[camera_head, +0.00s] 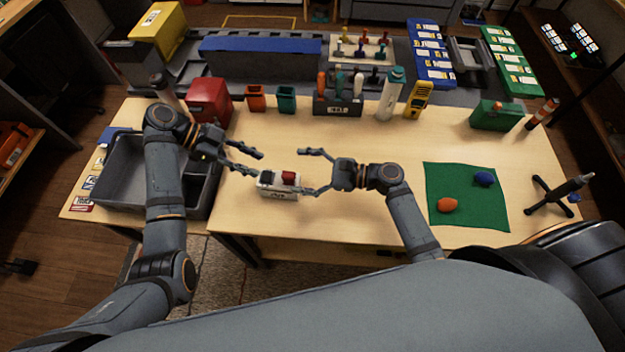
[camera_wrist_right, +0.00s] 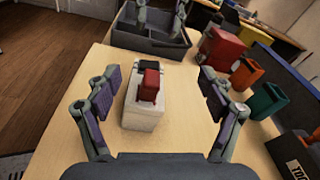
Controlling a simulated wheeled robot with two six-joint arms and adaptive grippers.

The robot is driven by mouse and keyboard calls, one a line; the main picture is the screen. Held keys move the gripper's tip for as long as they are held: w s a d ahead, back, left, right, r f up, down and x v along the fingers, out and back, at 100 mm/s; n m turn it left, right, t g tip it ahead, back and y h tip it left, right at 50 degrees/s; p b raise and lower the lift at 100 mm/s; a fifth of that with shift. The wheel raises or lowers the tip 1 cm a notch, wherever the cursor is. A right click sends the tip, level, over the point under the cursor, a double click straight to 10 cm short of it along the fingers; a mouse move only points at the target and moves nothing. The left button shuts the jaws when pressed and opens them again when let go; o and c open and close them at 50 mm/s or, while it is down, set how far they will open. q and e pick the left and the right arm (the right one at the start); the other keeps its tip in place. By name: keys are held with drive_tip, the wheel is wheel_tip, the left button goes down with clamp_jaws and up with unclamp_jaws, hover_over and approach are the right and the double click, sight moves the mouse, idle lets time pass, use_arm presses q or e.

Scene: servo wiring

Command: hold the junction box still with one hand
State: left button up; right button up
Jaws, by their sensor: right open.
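The junction box, a small white block (camera_head: 278,193) with a red part and a black part on top, sits on the wooden table. It also shows in the right wrist view (camera_wrist_right: 142,115). My right gripper (camera_head: 301,171) is open; in the wrist view its fingers (camera_wrist_right: 155,105) stand on either side of the box, the left one nearer, with a wide gap on the right. My left gripper (camera_head: 258,165) is open and empty at the box's upper left in the head view. Its fingers also show at the top of the wrist view (camera_wrist_right: 161,14), beyond the box.
A grey divided bin (camera_head: 128,196) stands at the left. A red box (camera_head: 209,101), small orange and teal cups (camera_head: 256,98), a tool holder (camera_head: 338,104) and a bottle (camera_head: 391,95) line the back. A green mat (camera_head: 468,205) lies at the right.

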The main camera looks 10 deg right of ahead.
sight(280, 184)
drive_tip(key=f+m+h, duration=0.1)
drive_tip(key=d+f+m+g, duration=0.1)
drive_tip(key=f, duration=0.1)
drive_tip(key=s+d+f+m+g+h, duration=0.1)
drive_tip(key=f, duration=0.1)
drive_tip(key=shift+s+d+h, duration=0.1)
drive_tip(key=shift+d+h, duration=0.15)
drive_tip(key=shift+h, duration=0.05)
drive_tip(key=x, duration=1)
drive_tip(key=shift+a+f, duration=0.1)
drive_tip(key=shift+a, duration=0.15)
